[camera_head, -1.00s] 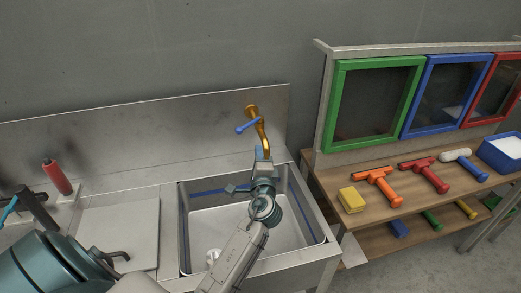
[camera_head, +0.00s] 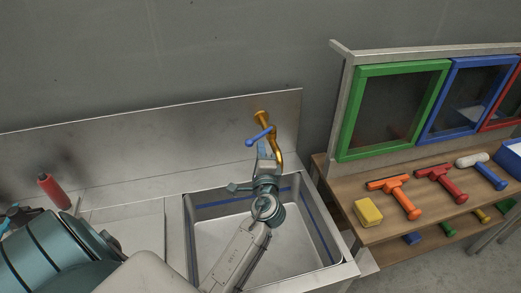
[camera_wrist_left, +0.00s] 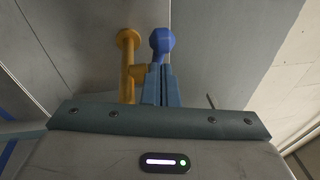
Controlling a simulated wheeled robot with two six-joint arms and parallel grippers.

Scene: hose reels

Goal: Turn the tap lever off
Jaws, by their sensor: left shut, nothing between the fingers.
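The brass tap (camera_head: 276,150) is fixed to the sink's metal backsplash, with a blue lever (camera_head: 258,136) pointing out to the left in the head view. My left gripper (camera_head: 262,147) is shut and empty, with its fingertips just below the lever and beside the spout. In the left wrist view, the closed fingers (camera_wrist_left: 160,84) point at the rounded blue end of the lever (camera_wrist_left: 162,40), and the brass tap (camera_wrist_left: 127,62) stands just to their left. I cannot tell whether the fingertips touch the lever. My right gripper is not in view.
The metal sink (camera_head: 322,228) lies under my left arm. At right, a wooden bench (camera_head: 345,196) holds a yellow sponge (camera_head: 368,212) and squeegee-like tools, below framed panels (camera_head: 395,110).

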